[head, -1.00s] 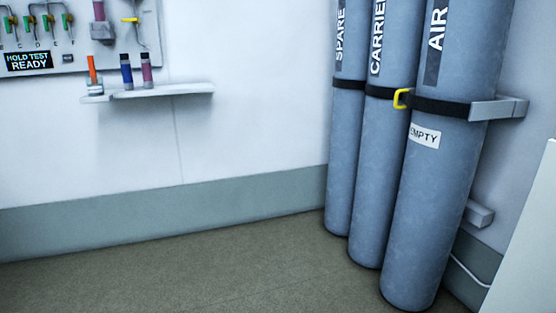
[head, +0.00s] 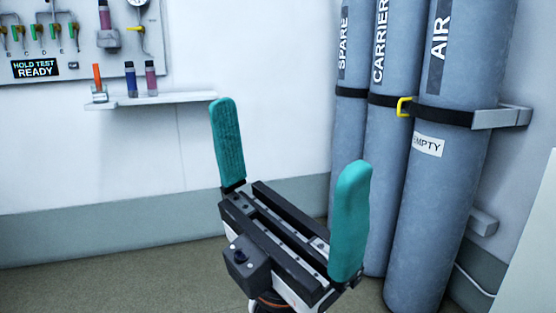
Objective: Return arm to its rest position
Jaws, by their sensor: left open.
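My left gripper (head: 292,172) stands in the lower middle of the head view, its two teal fingers pointing up and spread wide apart. It is open, with nothing between the fingers. It shows in front of the wall and floor, and its right finger overlaps the gas cylinders in the picture. My right gripper is not in view.
Three grey-blue cylinders, SPARE (head: 348,130), CARRIER (head: 388,160) and AIR (head: 440,190), stand strapped at the right wall. A shelf (head: 190,97) holds several small items below a panel reading HOLD TEST READY (head: 36,69). The floor at lower left is clear.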

